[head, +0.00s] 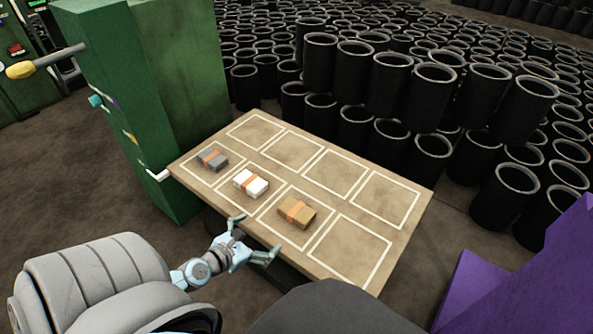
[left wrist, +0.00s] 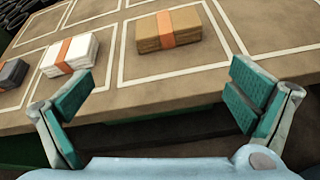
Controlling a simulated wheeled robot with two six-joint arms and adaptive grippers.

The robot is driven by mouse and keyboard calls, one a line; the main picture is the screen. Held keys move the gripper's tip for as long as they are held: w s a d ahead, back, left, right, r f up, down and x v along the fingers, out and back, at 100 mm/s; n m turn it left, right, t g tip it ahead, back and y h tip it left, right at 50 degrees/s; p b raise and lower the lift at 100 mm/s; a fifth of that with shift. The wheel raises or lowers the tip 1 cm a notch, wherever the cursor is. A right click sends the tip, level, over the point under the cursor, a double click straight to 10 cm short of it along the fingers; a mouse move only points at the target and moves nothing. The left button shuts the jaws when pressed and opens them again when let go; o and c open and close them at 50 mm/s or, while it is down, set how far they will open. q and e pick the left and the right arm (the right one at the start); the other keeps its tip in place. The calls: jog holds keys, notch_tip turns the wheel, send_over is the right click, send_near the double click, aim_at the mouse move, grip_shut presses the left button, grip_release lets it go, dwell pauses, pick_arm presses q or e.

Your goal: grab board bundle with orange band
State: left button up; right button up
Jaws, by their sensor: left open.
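Three bundles with orange bands lie in a row on the table (head: 375,276), each in a white-outlined square. The grey bundle (head: 212,159) is at the left, the white bundle (head: 251,183) in the middle, and the tan board bundle (head: 297,212) at the right. In the left wrist view the tan board bundle (left wrist: 186,29) lies ahead between the fingers, the white bundle (left wrist: 70,54) is to its left, and the grey bundle (left wrist: 12,74) is at the left edge. My left gripper (head: 253,236) is open and empty at the table's near edge, apart from all bundles. My right gripper is not in view.
The other outlined squares on the table are empty. A green machine (head: 160,90) stands at the table's left end. Many black rubber sleeves (head: 400,90) stand stacked behind the table. A purple object (head: 530,275) is at the lower right.

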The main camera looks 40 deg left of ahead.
pick_arm(q)
jog(key=w+n, duration=0.1)
jog(key=w, duration=0.1)
jog(key=n, duration=0.1)
jog(key=shift+w+d+r+n+t, duration=0.25)
jog(key=shift+w+r+n+t, duration=0.05)
jog(key=shift+w, duration=0.1)
send_near(294, 211)
jog(key=x, duration=0.3)
jog(key=shift+w+a, duration=0.25)
jog(key=shift+w, duration=0.1)
jog(key=b+x, duration=0.1)
jog(key=x, duration=0.1)
jog(key=b+x, duration=0.1)
jog(key=x, duration=0.2)
jog(key=shift+d+f, duration=0.2)
jog(key=shift+f, duration=0.05)
jog(key=shift+w+f+b, duration=0.1)
jog(key=shift+w+b, duration=0.25)
jog(key=shift+w, duration=0.15)
jog(key=c, duration=0.9)
jog(key=shift+c, duration=0.2)
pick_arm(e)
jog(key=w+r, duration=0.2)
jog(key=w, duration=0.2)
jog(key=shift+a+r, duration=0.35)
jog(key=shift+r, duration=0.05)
pick_arm(q)
jog(key=shift+r, duration=0.25)
